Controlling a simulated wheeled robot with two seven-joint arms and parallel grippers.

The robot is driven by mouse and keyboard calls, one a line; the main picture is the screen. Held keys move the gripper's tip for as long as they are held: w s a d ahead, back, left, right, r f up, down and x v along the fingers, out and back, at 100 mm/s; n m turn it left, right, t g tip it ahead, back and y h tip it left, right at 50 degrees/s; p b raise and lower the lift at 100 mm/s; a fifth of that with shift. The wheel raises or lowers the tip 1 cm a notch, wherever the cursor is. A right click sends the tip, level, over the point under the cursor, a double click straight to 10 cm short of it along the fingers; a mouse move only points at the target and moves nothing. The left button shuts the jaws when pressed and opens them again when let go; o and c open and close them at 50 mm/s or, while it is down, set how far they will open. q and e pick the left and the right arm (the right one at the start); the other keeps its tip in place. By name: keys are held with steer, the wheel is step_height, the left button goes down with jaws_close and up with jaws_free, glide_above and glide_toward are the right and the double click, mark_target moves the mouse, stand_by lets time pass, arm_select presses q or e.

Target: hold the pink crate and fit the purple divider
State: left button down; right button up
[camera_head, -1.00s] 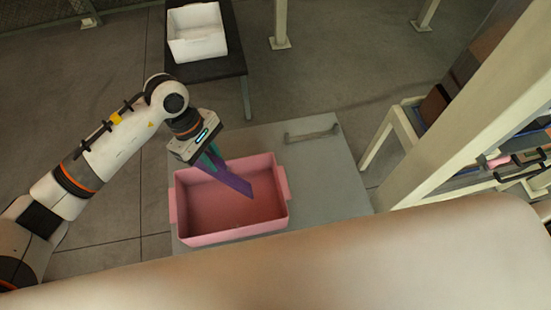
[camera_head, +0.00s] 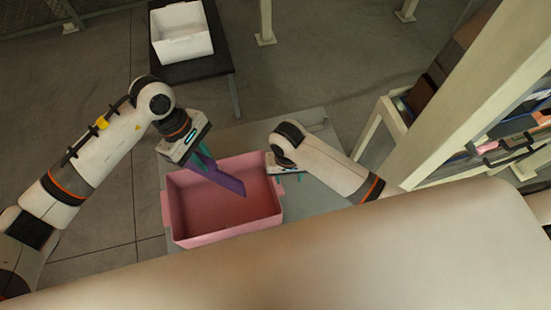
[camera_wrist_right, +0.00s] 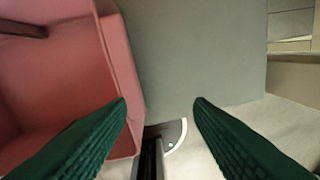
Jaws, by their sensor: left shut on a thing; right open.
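The pink crate (camera_head: 200,237) stands open on the grey table. Its right side wall also shows in the right wrist view (camera_wrist_right: 122,75). My left gripper (camera_head: 196,155) is shut on the purple divider (camera_head: 225,181), which slants down to the right over the crate's opening. Whether its lower end touches the crate floor cannot be told. My right gripper (camera_head: 287,178) is at the crate's right end, pointing down. In the right wrist view its two green fingers (camera_wrist_right: 161,106) are apart with nothing gripped between them. The left finger overlaps the crate wall in that view; contact is unclear.
The grey table (camera_head: 235,139) has bare surface behind the crate. A white bin (camera_head: 181,42) stands on a black stand (camera_head: 205,70) at the back. A cream shelf frame (camera_head: 440,115) with stored items is close on the right, beside my right arm.

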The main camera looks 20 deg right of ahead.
arm_select(q)
steer(key=shift+s, duration=0.1)
steer(key=shift+d, duration=0.1)
arm_select(e)
step_height(320, 180, up, 5)
steer(key=w+a+n, duration=0.2)
steer(key=w+a, duration=0.1)
steer(key=shift+t+y, duration=0.3)
step_height(320, 180, down, 12)
steer(key=shift+r, duration=0.1)
jaws_close()
